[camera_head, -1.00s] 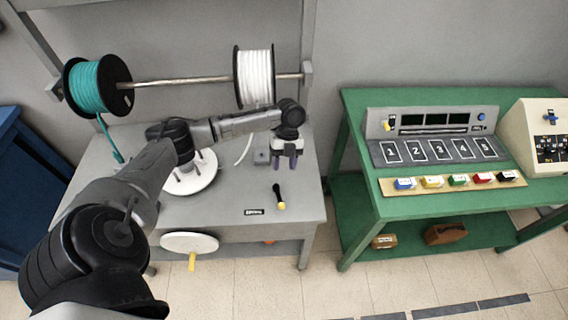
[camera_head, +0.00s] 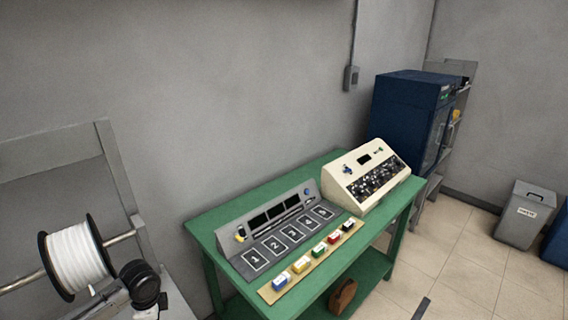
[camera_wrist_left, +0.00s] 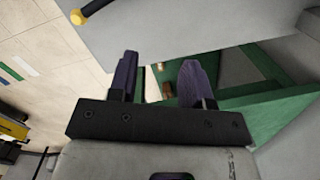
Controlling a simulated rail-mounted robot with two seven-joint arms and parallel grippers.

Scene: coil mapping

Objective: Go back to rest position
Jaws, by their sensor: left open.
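My left gripper (camera_wrist_left: 160,75) is open in the left wrist view, its two dark purple fingers apart with nothing between them. The fingers point at the edge of the grey bench (camera_wrist_left: 180,25), which fills the top of that view. My right gripper is in neither view.
The green table (camera_head: 215,222) carries a numbered panel (camera_head: 290,233), a strip of coloured blocks (camera_head: 312,258) and a cream control box (camera_head: 365,177). A blue cabinet (camera_head: 405,115) and grey bin (camera_head: 523,215) stand right.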

